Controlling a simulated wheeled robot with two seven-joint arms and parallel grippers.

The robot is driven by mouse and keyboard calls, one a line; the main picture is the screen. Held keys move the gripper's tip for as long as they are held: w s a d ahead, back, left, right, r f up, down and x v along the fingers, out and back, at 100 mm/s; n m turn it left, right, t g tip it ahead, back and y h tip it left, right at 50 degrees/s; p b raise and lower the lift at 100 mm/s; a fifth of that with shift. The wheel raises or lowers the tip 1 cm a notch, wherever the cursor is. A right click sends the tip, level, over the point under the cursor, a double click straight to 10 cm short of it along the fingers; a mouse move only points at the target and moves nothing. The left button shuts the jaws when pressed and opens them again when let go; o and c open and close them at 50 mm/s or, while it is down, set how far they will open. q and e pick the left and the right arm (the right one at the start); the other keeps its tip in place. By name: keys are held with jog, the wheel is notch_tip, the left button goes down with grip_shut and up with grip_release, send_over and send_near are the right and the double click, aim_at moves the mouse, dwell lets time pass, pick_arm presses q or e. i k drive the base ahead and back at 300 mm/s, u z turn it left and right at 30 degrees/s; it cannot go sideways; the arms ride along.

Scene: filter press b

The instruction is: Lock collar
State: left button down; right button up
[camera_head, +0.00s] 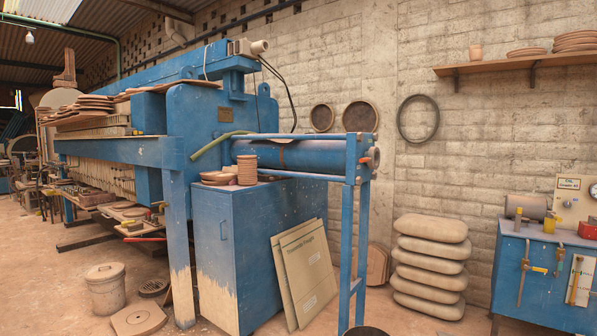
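The blue filter press (200,125) stands at the left and middle. A blue horizontal cylinder (315,156) runs from its end plate to a blue upright end frame (352,200). A round end piece with a red-orange part (373,157) sticks out on the right of that frame. I cannot tell for certain which part is the lock collar, nor whether it is locked. Neither of my grippers is in view.
A blue cabinet (225,255) stands under the cylinder, with boards (303,270) leaning on it. Stacked sacks (430,262) stand by the wall. A blue workbench (540,280) with tools is at the right. A lidded bucket (106,288) stands at the left. A wall shelf (520,63) is above.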

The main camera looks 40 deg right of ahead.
aim_at(373, 159)
jog(key=z, duration=0.5)
jog(key=i, duration=2.05)
jog(key=z, duration=1.15)
jog(key=i, duration=1.05)
jog(key=z, duration=1.65)
jog(key=i, duration=0.55)
jog(key=z, duration=0.45)
